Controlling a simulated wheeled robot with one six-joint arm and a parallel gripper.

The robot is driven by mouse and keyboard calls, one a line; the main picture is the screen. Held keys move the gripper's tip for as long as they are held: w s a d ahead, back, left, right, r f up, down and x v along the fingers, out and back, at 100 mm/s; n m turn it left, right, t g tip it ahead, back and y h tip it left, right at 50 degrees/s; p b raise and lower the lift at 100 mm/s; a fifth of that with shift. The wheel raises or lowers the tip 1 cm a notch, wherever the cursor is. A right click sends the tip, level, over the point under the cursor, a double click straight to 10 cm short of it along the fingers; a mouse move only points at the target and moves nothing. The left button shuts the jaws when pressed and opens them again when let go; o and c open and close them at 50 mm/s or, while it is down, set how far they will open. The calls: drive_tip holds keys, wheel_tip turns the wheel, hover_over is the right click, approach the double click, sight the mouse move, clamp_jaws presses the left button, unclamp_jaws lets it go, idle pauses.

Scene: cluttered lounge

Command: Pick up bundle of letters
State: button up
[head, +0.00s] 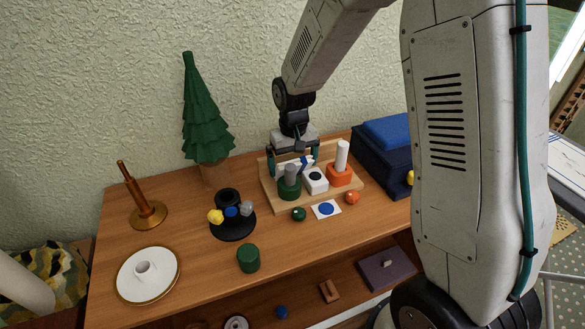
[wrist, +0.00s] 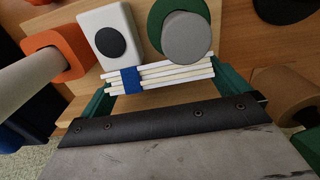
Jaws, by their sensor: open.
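The bundle of letters (wrist: 172,76) is a stack of thin white envelopes with a blue band, seen edge-on in the wrist view. In the head view the bundle (head: 306,163) shows only in part behind my gripper, at the back of a wooden desk organiser (head: 268,190). My gripper (head: 293,162) points down over it. In the wrist view the green fingers of my gripper (wrist: 164,90) are apart, one near each end of the bundle. I cannot tell whether they touch it.
Close in front of the bundle are a grey-topped green holder (head: 290,188), a white block (head: 315,180) and an orange holder (head: 339,175) with a white cylinder. A dark blue box (head: 375,170) stands right. A green tree (head: 205,120) and black stand (head: 233,225) are left.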

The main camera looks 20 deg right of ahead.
drive_tip(key=c, duration=0.8)
